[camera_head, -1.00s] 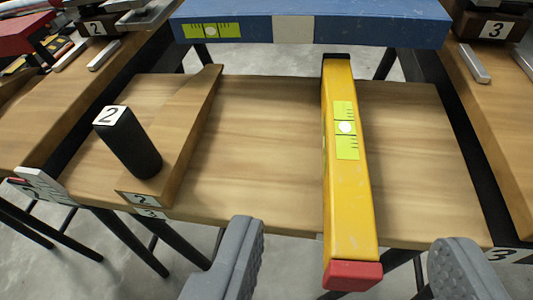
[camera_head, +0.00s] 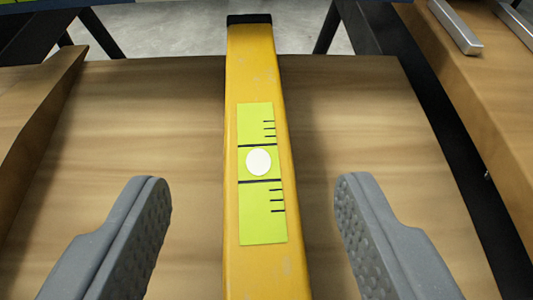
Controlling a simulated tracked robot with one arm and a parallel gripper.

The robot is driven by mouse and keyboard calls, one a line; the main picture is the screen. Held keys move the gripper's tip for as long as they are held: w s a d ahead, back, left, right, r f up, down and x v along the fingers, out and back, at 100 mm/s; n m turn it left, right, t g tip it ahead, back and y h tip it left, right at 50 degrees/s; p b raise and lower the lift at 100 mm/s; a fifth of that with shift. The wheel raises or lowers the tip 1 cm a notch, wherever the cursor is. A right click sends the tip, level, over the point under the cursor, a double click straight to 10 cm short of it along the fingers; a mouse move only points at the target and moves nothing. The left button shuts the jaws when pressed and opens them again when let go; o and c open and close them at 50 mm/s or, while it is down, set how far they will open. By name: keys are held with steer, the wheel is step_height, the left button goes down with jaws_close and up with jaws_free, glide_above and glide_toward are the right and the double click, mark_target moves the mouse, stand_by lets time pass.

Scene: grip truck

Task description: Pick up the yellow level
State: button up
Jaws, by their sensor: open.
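The yellow level (camera_head: 239,85) lies lengthwise on a wooden board (camera_head: 360,120), running from the bottom edge of the picture to its black far end. A lime-green label with black marks and a white round spot is on its top face. Its near end is out of the picture. My gripper (camera_head: 258,185) is open, with one grey finger to the left of the level and one to the right. Both fingers are apart from it, with a gap on each side.
A raised wooden piece (camera_head: 35,115) stands at the left. A dark gap or rail (camera_head: 440,120) runs along the right, with another wooden board (camera_head: 480,100) and a metal bar (camera_head: 455,26) beyond it. Black legs show at the top. The board beside the level is clear.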

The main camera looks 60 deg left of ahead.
mark_target(259, 185)
steer(key=x, duration=0.2)
steer(key=shift+w+a+f, duration=0.15)
steer(key=shift+a, duration=0.05)
jaws_close()
steer(key=shift+r, duration=0.3)
